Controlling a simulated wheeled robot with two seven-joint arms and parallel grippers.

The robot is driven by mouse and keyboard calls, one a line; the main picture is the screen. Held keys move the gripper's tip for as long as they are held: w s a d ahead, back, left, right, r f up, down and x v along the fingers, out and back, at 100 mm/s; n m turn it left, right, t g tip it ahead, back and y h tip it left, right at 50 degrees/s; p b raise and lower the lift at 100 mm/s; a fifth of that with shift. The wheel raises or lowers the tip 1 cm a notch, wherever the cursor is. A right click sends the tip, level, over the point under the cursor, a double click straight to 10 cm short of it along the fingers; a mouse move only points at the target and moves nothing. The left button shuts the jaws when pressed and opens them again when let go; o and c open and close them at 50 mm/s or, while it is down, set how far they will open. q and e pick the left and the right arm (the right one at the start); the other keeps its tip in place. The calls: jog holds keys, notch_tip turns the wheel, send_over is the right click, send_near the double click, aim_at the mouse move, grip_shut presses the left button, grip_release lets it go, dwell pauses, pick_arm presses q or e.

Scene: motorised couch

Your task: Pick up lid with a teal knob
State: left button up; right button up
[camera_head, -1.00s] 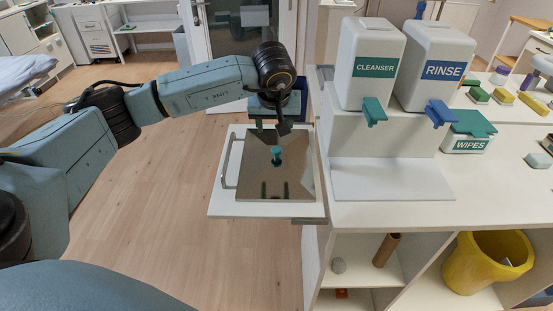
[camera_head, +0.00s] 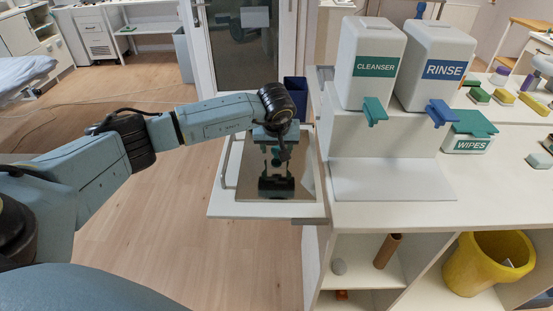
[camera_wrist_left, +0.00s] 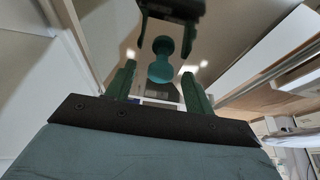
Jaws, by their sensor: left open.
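The lid is a shiny, mirror-like plate (camera_head: 304,184) lying on a white pull-out tray (camera_head: 240,212). Its teal knob (camera_wrist_left: 160,70) stands up from the surface in the left wrist view. My left gripper (camera_head: 276,158) is over the lid, pointing down, with its fingers open. In the wrist view my two teal fingers (camera_wrist_left: 159,76) are apart, one on each side of the knob, with visible gaps. The lid mirrors the gripper. In the head view the knob is largely covered by the gripper. My right gripper is not in view.
A white counter stands right of the tray, with a cleanser dispenser (camera_head: 370,65), a rinse dispenser (camera_head: 432,70) and a wipes box (camera_head: 468,140). A yellow bin (camera_head: 480,265) sits on the shelf below. Open wooden floor lies left of the tray.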

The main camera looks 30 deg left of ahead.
pick_arm(q)
grip_shut()
dwell(0.3)
